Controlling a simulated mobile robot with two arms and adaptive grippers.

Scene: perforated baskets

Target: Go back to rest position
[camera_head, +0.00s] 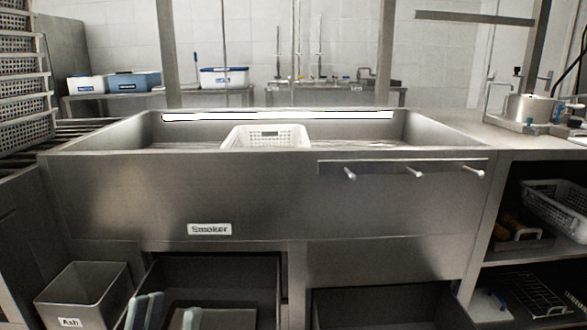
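Only the tips of my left gripper (172,304) show, at the bottom edge left of centre. Its grey-blue fingers stand apart with a gap between them, and I see nothing held there. They appear in front of the dark open space under the sink. The rest of that gripper is cut off by the frame. My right gripper is not in view. A white perforated basket (236,141) sits inside the large steel sink (150,195) labelled "Smoker", near its front wall.
A steel bin (82,287) labelled "Ash" stands at lower left. Stacked perforated trays (24,80) rise at far left. A shelf at right holds another basket (557,207). Pegs (415,172) stick out from the sink front. Blue and white containers (134,82) stand behind.

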